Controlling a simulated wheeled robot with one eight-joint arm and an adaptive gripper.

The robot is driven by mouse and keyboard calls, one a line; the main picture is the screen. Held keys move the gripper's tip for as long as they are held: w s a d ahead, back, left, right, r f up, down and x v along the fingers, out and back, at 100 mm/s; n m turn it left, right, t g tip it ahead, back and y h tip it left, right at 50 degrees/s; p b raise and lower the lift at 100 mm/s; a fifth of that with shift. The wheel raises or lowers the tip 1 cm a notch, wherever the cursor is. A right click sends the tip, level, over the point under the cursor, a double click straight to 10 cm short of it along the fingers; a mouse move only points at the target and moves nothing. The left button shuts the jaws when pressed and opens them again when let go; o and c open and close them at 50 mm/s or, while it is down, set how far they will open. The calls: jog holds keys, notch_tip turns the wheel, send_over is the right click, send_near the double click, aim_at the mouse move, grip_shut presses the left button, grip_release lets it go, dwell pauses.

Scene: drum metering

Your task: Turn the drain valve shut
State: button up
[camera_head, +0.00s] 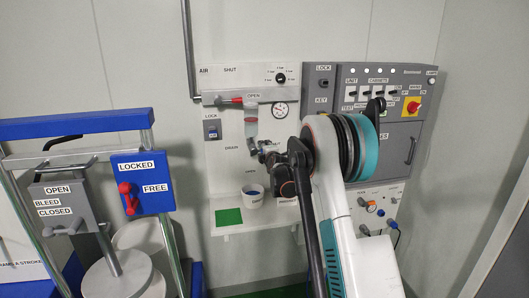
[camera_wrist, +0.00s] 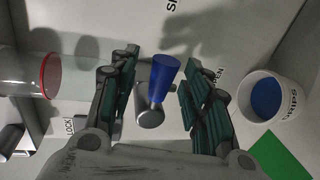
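The drain valve shows in the wrist view as a blue tapered handle (camera_wrist: 164,76) on a grey hub (camera_wrist: 149,118). The handle points up in that picture, toward a cut-off label beginning "SH" (camera_wrist: 172,5), leaning slightly right. The "OPEN" label (camera_wrist: 216,76) lies to its right. My gripper (camera_wrist: 160,85) is open, with one finger on each side of the handle. The right finger is very close to it; I cannot tell whether they touch. In the head view my gripper (camera_head: 262,152) is at the panel's "DRAIN" area and hides the valve.
A white cup (camera_wrist: 270,95) with blue inside stands on the shelf below, beside a green patch (camera_head: 229,217). A clear cylinder with a red rim (camera_wrist: 48,75) is above the valve. A control cabinet (camera_head: 405,135) is right, and a blue-framed stand (camera_head: 75,125) left.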

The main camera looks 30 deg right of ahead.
jog(key=shift+s, duration=0.1)
jog(key=v, duration=1.1)
jog(key=shift+s, duration=0.35)
jog(key=shift+a+r, duration=0.1)
jog(key=shift+r, duration=0.05)
